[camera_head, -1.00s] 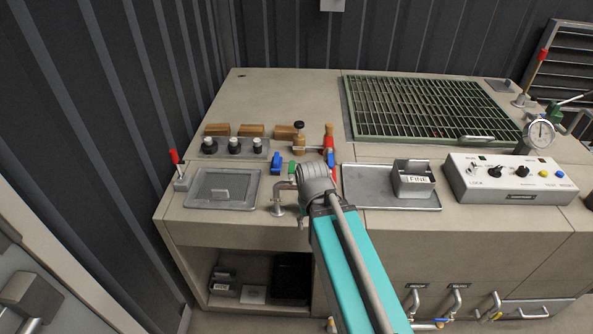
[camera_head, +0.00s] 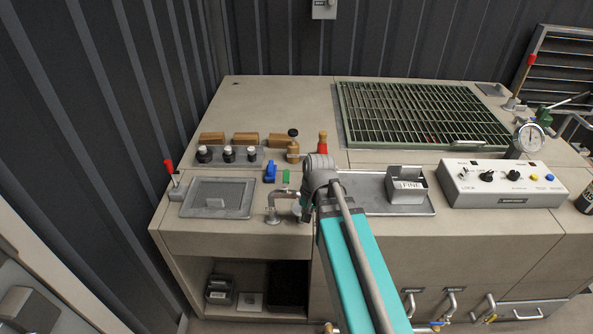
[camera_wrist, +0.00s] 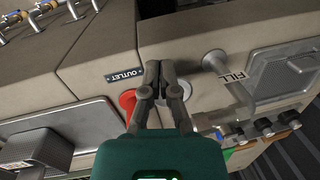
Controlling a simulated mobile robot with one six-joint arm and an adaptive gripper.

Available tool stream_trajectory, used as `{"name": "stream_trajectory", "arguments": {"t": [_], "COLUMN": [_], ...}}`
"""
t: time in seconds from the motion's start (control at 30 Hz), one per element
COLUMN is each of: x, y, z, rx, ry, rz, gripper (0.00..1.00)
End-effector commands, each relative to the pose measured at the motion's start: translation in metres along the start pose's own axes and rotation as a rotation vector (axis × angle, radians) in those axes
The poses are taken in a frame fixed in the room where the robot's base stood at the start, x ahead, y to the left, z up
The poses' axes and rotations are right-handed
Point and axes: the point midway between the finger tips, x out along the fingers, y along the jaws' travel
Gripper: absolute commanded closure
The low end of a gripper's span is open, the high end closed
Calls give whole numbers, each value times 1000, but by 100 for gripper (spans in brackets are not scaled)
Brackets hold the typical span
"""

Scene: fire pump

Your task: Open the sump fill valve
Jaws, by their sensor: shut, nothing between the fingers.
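A pale round disc (camera_wrist: 181,89) lies behind the right finger, and a red part (camera_wrist: 128,102) is left of the fingers. Which part is the fill valve's handle I cannot tell.
A tray (camera_head: 375,207) with a FINE bin (camera_head: 406,186) and a control box (camera_head: 500,186) are right. Piped handles project from the counter front.

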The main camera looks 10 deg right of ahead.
Motion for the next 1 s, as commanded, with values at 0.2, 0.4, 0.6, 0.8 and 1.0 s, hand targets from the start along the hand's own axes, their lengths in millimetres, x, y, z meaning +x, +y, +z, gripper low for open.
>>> {"name": "stream_trajectory", "arguments": {"t": [0.2, 0.4, 0.6, 0.8, 1.0], "x": [-23, -45, -69, -95, -117], "y": [1, 5, 13, 24, 36], "z": [-34, -63, -92, -121, -143], "rx": [301, 571, 834, 1083, 1271], "ry": [-55, -123, -211, -317, -414], "rz": [-117, -220, -314, -398, -458], "gripper": [100, 100, 100, 100, 100]}}
